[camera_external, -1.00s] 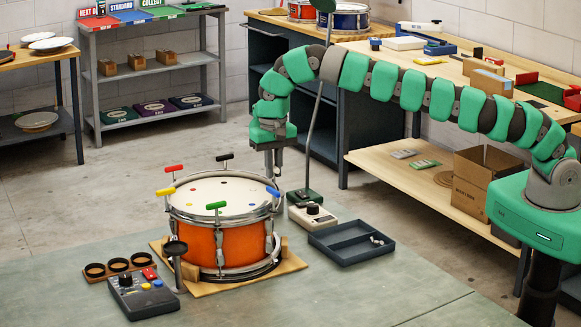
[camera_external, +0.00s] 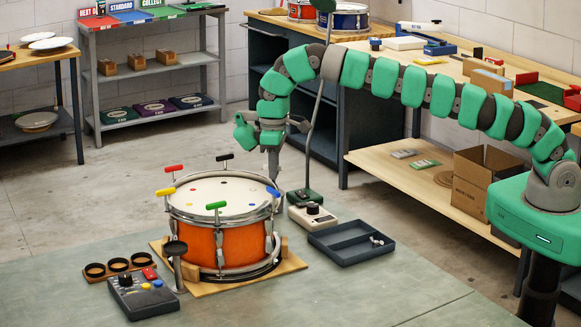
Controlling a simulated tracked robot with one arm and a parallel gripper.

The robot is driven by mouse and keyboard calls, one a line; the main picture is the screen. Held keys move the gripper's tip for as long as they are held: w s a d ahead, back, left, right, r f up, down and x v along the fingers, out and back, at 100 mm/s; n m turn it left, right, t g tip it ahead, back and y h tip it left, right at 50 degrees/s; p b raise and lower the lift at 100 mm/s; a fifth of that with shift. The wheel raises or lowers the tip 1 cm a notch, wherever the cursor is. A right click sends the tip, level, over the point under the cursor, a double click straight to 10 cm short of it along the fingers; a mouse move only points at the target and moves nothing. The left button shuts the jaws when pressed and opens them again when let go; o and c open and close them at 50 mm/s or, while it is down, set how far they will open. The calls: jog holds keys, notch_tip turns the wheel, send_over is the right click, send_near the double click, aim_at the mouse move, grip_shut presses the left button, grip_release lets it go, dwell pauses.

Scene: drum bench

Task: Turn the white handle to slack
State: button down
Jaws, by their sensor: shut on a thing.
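An orange drum (camera_external: 222,242) with a white head stands on a wooden base on the green mat. Coloured handles stand around its rim: red (camera_external: 174,168), black (camera_external: 224,157), yellow (camera_external: 165,192), green (camera_external: 216,205) and blue (camera_external: 273,191). The white handle cannot be made out; my gripper covers the back right part of the rim. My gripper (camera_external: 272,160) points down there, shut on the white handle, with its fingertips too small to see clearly.
A dark divided tray (camera_external: 350,243) and a white device (camera_external: 312,215) lie right of the drum. A thin stand pole (camera_external: 315,120) rises close behind my gripper. A control box (camera_external: 143,295) and round cups (camera_external: 117,265) are at front left.

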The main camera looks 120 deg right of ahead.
jog(key=n, duration=0.7)
jog(key=shift+w+r, duration=0.1)
jog(key=shift+r, duration=0.15)
jog(key=n, duration=0.6)
jog(key=shift+n+b, duration=0.35)
jog(key=shift+n, duration=0.05)
jog(key=n, duration=1)
jog(key=shift+n+b, duration=0.3)
jog(key=shift+b, duration=0.05)
jog(key=shift+w, duration=0.1)
jog(key=c, duration=1.5)
grip_release()
jog(key=shift+f, duration=0.15)
